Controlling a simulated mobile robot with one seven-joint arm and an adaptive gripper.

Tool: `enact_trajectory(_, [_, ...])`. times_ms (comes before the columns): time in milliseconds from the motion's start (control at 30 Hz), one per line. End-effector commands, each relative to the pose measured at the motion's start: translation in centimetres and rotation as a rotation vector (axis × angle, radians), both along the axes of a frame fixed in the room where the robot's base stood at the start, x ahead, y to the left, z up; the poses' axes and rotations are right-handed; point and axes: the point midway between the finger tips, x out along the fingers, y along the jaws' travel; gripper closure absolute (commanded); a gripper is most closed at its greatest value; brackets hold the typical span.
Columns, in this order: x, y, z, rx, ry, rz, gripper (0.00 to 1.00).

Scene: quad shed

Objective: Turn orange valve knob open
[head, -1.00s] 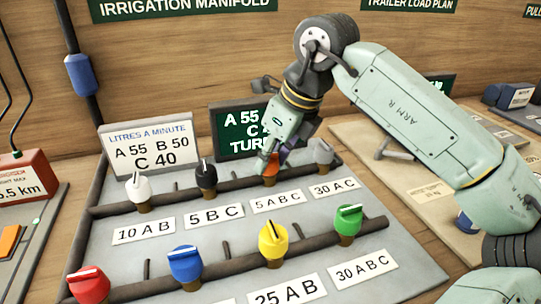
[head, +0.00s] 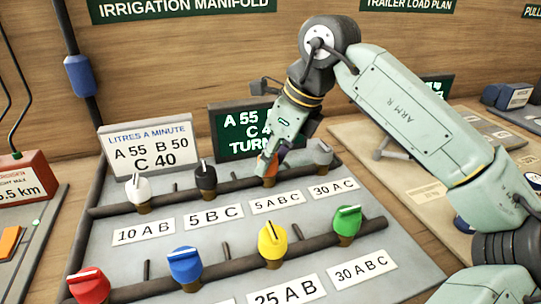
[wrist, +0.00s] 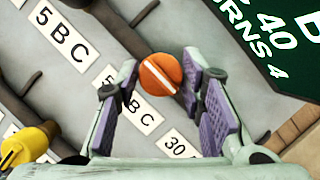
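The orange valve knob (head: 271,168) sits on the back pipe of the manifold board, above the "5 ABC" label, partly hidden by my gripper (head: 270,158). In the wrist view the orange knob (wrist: 160,74) is round with a white line running diagonally across it. My gripper (wrist: 149,78) is open there, with purple pads on both sides of the knob.
White (head: 138,187), black (head: 205,176) and grey (head: 323,153) knobs share the back pipe. Red (head: 88,285), blue (head: 185,264), yellow (head: 272,240) and green (head: 347,220) knobs line the front pipe. A green sign (head: 232,130) stands close behind my gripper.

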Motion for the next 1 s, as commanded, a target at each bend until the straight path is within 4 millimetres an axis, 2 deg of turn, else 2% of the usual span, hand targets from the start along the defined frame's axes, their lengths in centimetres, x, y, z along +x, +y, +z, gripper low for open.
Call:
enact_trajectory(200, [0.0, 0.0, 0.0, 0.000, 0.000, -0.001, 0.48])
enact_trajectory(567, [0.0, -0.1, 0.3, 0.000, -0.001, -0.004, 0.47])
enact_trajectory(767, [-0.4, -1.1, 2.9, 0.000, -0.002, -0.005, 0.47])
enact_trajectory(1000, [-1.3, -2.9, 7.7, 0.000, -0.002, -0.005, 0.47])
